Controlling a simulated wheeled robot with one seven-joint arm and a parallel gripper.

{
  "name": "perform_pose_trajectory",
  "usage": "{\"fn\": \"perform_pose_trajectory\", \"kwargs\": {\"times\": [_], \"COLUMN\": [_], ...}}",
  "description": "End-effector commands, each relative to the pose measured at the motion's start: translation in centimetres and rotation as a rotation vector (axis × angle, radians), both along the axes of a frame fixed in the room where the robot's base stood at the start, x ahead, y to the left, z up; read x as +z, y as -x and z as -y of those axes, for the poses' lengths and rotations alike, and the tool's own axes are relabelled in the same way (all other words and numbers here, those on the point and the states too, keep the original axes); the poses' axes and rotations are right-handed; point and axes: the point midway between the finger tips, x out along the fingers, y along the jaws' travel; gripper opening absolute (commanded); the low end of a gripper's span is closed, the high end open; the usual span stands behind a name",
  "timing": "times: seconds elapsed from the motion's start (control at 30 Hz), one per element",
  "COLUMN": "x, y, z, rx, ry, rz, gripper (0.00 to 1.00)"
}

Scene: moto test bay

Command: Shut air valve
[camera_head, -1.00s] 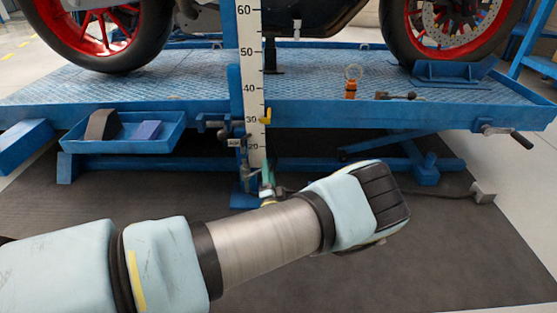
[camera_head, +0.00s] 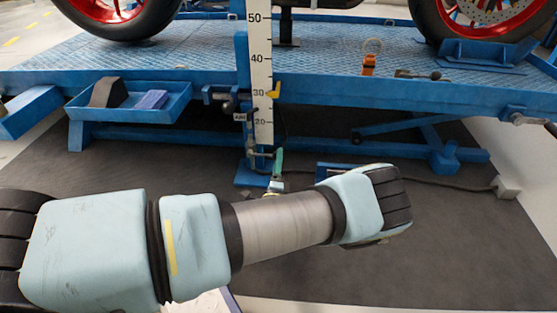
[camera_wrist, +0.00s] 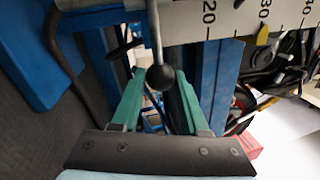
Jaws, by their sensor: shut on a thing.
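The valve lever is a thin metal rod (camera_wrist: 154,28) with a black ball knob (camera_wrist: 160,77), in the middle of the wrist view. My gripper (camera_wrist: 159,82) has green fingers on both sides of the knob and is shut on the lever. In the head view my gripper (camera_head: 278,163) is low, just below the foot of the white height scale (camera_head: 261,85), partly hidden by my wrist. The valve body is not clear in either view.
The blue motorcycle lift (camera_head: 330,88) spans the scene above my gripper. A blue side tray (camera_head: 128,105) juts out at left. A cable runs along the dark floor mat (camera_head: 450,240) to a pale box (camera_head: 506,187). The mat at right is clear.

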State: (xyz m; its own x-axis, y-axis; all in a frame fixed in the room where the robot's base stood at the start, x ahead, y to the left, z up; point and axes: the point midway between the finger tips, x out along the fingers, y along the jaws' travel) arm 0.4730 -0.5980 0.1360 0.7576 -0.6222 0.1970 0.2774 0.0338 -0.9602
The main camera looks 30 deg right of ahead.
Motion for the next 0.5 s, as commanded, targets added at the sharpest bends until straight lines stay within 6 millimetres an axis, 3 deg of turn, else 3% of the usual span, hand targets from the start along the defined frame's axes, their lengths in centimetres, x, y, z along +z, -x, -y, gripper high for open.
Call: {"fn": "perform_pose_trajectory", "kwargs": {"times": [0.37,0.4,0.5], "x": [-0.15,-0.16,-0.14], "y": [0.04,0.04,0.03], "z": [0.03,0.03,0.03], "rx": [-0.002,-0.002,-0.001], "ry": [-0.007,-0.007,-0.006], "rz": [0.002,0.001,0.001], "gripper": [0.00,0.46,0.57]}}
